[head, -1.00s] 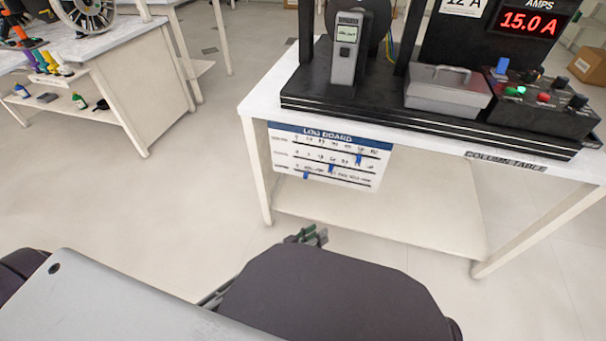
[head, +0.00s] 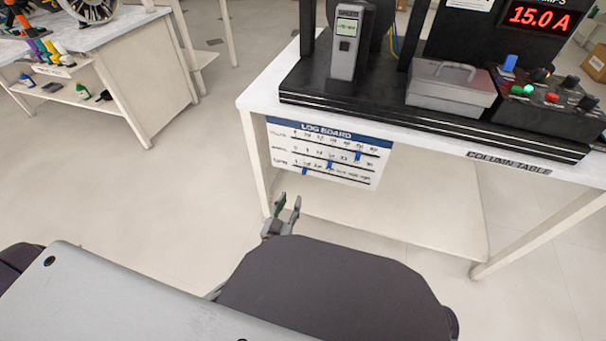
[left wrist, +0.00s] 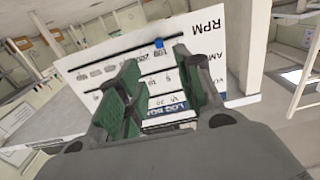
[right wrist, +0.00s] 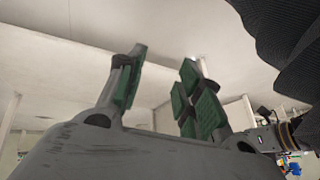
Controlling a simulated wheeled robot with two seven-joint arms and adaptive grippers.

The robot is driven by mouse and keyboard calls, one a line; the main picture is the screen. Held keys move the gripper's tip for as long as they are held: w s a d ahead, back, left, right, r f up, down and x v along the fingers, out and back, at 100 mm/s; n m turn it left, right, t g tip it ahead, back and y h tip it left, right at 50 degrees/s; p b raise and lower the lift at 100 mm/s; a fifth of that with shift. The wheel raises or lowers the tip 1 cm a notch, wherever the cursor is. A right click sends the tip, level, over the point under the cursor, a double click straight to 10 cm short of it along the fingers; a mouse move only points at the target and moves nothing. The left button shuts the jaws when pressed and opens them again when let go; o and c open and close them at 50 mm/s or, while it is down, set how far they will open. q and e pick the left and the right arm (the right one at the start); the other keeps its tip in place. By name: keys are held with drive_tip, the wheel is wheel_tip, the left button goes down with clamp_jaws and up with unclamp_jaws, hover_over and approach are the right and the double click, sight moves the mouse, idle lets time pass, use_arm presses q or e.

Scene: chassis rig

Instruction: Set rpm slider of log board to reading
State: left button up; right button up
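The log board (head: 372,175) is a white panel with a blue title strip, hanging from the front left of the column table. It has three printed rows with a blue slider on each. The rpm slider (head: 304,171) is on the bottom row, near its left end; it also shows in the left wrist view (left wrist: 158,43), by the low numbers. My left gripper (head: 288,206) is open and empty, below and in front of the board's lower left. In the left wrist view its fingers (left wrist: 155,78) partly cover the board. My right gripper (right wrist: 164,75) is open and empty, outside the head view.
The column table (head: 262,100) carries a grey meter with a small lit screen (head: 347,26), a grey lidded box (head: 450,85), a control box with knobs (head: 550,105) and a red 15.0 A display (head: 540,17). A table leg (head: 256,160) stands behind my left gripper.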

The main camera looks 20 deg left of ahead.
sight(303, 173)
use_arm(q)
drive_tip(key=shift+w, duration=0.1)
use_arm(e)
drive_tip(key=shift+w, duration=0.1)
